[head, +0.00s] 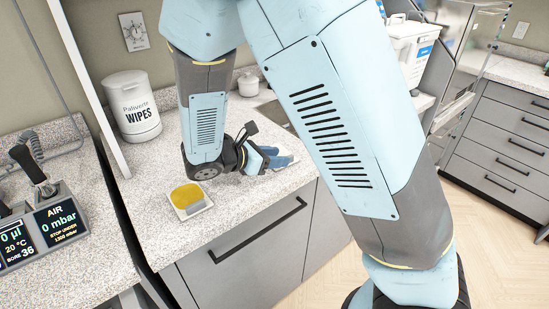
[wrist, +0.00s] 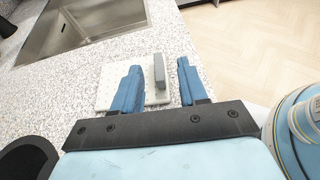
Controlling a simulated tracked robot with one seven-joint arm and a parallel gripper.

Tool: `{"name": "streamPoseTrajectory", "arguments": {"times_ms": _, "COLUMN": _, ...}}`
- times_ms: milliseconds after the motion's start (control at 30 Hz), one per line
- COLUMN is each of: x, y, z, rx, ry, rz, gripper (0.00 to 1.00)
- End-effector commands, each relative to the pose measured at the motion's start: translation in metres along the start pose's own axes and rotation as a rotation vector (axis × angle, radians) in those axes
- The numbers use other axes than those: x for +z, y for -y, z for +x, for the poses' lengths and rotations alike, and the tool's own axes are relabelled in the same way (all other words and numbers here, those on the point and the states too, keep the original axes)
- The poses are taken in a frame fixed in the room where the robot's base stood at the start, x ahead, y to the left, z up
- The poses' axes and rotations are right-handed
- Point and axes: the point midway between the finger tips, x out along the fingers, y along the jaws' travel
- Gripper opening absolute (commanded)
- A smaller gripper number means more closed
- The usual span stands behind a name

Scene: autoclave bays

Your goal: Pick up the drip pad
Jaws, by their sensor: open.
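A flat white pad with an upright grey grip block, which looks like the drip pad (wrist: 106,82), lies on the speckled counter in the wrist view. My gripper (wrist: 160,82) is open, its two blue fingers on either side of the grey block, with gaps visible. The left finger hides part of the pad. In the head view my gripper (head: 268,160) is low over the counter, and a little of the white pad shows beyond it. A similar white square piece with a yellow top (head: 186,195) and a grey block lies nearer the counter's front edge.
A white wipes tub (head: 133,105) stands at the back left, with a small white lidded pot (head: 248,84) further right. A sink (wrist: 85,30) is set into the counter. A control panel with a joystick (head: 38,172) is at left.

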Motion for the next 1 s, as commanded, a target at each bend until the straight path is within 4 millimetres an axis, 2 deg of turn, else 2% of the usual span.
{"name": "streamPoseTrajectory", "arguments": {"times_ms": 100, "x": -0.003, "y": -0.001, "z": 0.018, "rx": -0.002, "ry": 0.002, "rz": -0.002, "gripper": 0.43}}
{"name": "streamPoseTrajectory", "arguments": {"times_ms": 300, "x": -0.003, "y": -0.002, "z": 0.038, "rx": -0.001, "ry": 0.002, "rz": -0.002, "gripper": 0.43}}
{"name": "streamPoseTrajectory", "arguments": {"times_ms": 600, "x": -0.003, "y": -0.002, "z": 0.041, "rx": 0.000, "ry": 0.001, "rz": -0.001, "gripper": 0.42}}
{"name": "streamPoseTrajectory", "arguments": {"times_ms": 1000, "x": -0.003, "y": -0.002, "z": 0.041, "rx": 0.001, "ry": 0.001, "rz": -0.001, "gripper": 0.03}}
